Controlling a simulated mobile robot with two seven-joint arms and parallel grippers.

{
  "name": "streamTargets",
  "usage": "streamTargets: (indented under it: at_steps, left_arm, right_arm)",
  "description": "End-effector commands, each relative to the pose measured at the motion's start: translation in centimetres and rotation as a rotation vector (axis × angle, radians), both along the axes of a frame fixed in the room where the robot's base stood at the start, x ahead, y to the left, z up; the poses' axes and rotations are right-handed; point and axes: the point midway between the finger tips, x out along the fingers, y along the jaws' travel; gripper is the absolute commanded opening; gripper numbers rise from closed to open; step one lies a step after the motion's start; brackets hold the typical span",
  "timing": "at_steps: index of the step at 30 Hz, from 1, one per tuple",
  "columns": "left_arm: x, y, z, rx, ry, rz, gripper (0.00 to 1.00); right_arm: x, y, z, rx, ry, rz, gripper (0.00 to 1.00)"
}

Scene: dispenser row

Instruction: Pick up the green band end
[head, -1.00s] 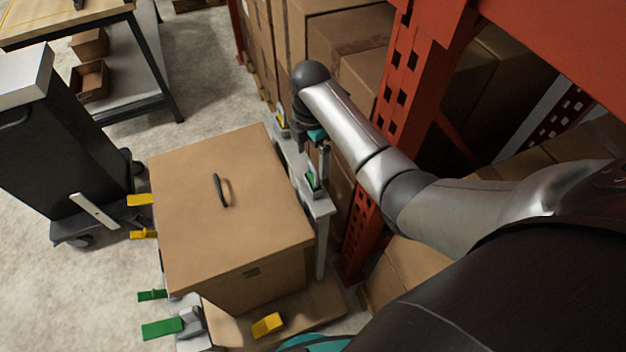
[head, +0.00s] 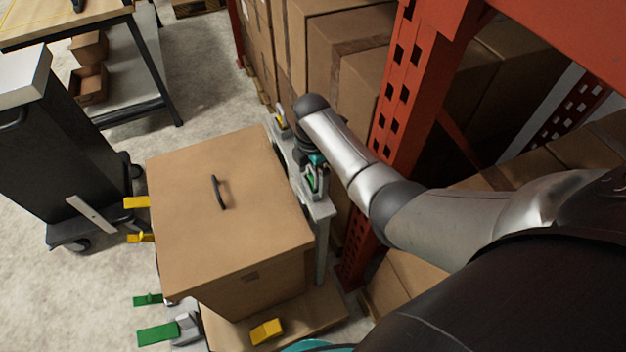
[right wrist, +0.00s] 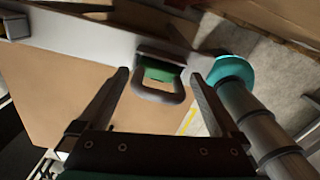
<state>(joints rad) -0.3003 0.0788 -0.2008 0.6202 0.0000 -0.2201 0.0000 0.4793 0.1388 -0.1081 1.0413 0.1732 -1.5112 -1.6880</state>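A green band end (right wrist: 160,70) shows in the right wrist view, in the mouth of a grey dispenser (right wrist: 160,94) with a rounded loop. My right gripper (right wrist: 160,76) is open, with one finger on each side of the dispenser. The fingers look apart from the green piece, and nothing is held. In the head view my right gripper (head: 316,180) is down at the dispenser on the right side of the large cardboard box (head: 226,220), and it partly hides the green there. My left gripper is not in view.
More green tabs (head: 157,333) and yellow tabs (head: 136,202) stick out left of the box. A yellow tab (head: 266,331) lies at its front. A red rack post (head: 400,90) stands close to my right arm. A black cart (head: 60,150) stands at the left.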

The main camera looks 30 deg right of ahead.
Motion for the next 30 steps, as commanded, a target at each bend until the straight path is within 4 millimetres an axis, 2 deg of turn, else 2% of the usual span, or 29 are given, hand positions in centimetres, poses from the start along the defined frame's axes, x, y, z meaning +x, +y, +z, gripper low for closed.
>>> streamTargets:
  at_steps: [2, 22, 30]
  left_arm:
    - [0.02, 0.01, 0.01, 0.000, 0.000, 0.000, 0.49]
    - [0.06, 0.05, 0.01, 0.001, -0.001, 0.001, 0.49]
    - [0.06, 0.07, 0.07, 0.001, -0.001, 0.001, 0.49]
  right_arm:
    - [0.01, -0.01, 0.03, 0.000, 0.000, 0.000, 0.89]
    - [-0.01, -0.04, 0.02, -0.001, 0.000, 0.000, 0.14]
    - [0.01, -0.05, 0.16, -0.001, 0.000, 0.000, 0.14]
